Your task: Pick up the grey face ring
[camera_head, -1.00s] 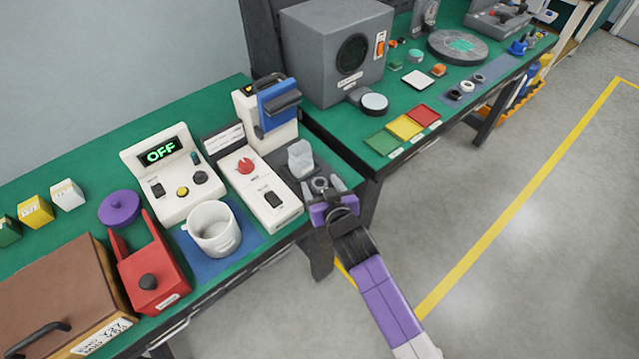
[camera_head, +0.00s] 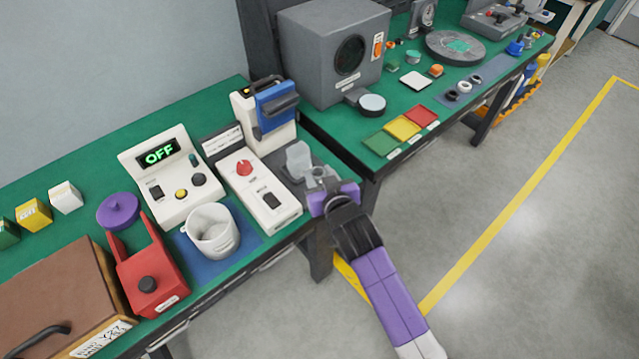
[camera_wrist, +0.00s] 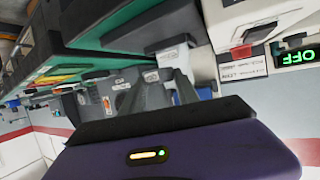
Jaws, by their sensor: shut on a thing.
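My gripper (camera_head: 318,178) is at the right end of the near bench, low beside a clear, whitish block (camera_head: 299,157). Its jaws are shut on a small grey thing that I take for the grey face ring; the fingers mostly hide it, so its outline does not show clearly. In the wrist view, the two dark fingers of my gripper (camera_wrist: 168,88) lean together, with the whitish block (camera_wrist: 174,55) just beyond them. I cannot tell whether the held ring is clear of the dark grey surface.
A white control box with a red knob (camera_head: 243,168) and a blue-handled device (camera_head: 277,106) stand close by. A white cup (camera_head: 211,232) is to the left. Several small rings, one white (camera_head: 464,87), lie on the far bench. Open floor (camera_head: 500,260) is at right.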

